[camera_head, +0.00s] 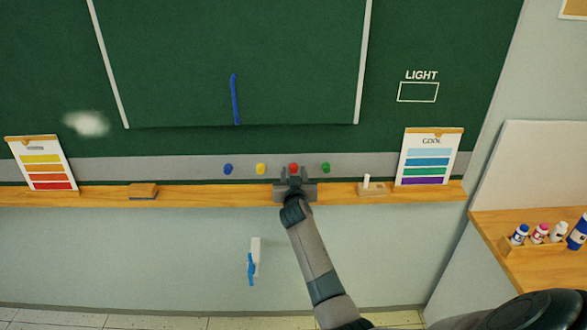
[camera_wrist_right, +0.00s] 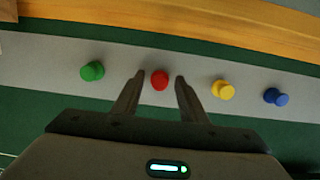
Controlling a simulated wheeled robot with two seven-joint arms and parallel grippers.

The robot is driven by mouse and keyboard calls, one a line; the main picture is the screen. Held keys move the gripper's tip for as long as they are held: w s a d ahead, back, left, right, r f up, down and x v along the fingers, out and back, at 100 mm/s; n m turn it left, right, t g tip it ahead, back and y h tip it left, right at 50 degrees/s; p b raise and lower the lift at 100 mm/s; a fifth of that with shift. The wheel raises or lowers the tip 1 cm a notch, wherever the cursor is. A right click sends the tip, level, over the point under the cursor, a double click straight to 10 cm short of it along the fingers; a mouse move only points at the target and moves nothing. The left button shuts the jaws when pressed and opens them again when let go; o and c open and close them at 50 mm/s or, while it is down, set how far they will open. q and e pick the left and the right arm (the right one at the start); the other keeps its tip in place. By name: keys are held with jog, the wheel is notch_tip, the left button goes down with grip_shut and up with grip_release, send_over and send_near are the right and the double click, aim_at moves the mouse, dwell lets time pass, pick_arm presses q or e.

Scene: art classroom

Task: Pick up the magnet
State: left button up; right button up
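Several round magnets sit in a row on the grey strip of the green board. In the head view they are blue (camera_head: 228,169), yellow (camera_head: 261,169), red (camera_head: 293,168) and green (camera_head: 326,167). My right gripper (camera_head: 294,176) is at the red magnet. In the right wrist view, the red magnet (camera_wrist_right: 160,80) shows between the two spread fingers of my right gripper (camera_wrist_right: 158,82), with a gap on each side. The green magnet (camera_wrist_right: 92,71) is left of the fingers; the yellow (camera_wrist_right: 223,90) and blue (camera_wrist_right: 276,97) are to the right. My left gripper is not in view.
A wooden ledge (camera_head: 230,191) runs below the strip, with an eraser (camera_head: 143,191) at left and a small holder with a white piece (camera_head: 371,188) at right. Colour cards (camera_head: 42,163) and (camera_head: 430,157) lean at both ends. Paint bottles (camera_head: 540,232) stand at far right.

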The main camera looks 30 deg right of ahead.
jog(key=shift+c, duration=0.4)
jog(key=c, duration=0.8)
jog(key=shift+s+a+r+b, duration=0.1)
jog(key=shift+s+r+b, duration=0.1)
jog(key=shift+b, duration=0.4)
jog(key=r+b, duration=0.1)
jog(key=r, duration=0.2)
jog(key=r+b, duration=0.1)
jog(key=r, duration=0.2)
jog(key=shift+s+a+r, duration=0.15)
jog(key=shift+a+r, duration=0.05)
jog(key=f+b+v, duration=0.1)
jog(key=v, duration=0.5)
jog(key=b+v, duration=0.2)
jog(key=v, duration=0.4)
jog(key=f+b+v, duration=0.1)
jog(key=b+v, duration=0.1)
jog(key=v, duration=0.5)
jog(key=shift+s+f, duration=0.25)
jog(key=shift+f, duration=0.1)
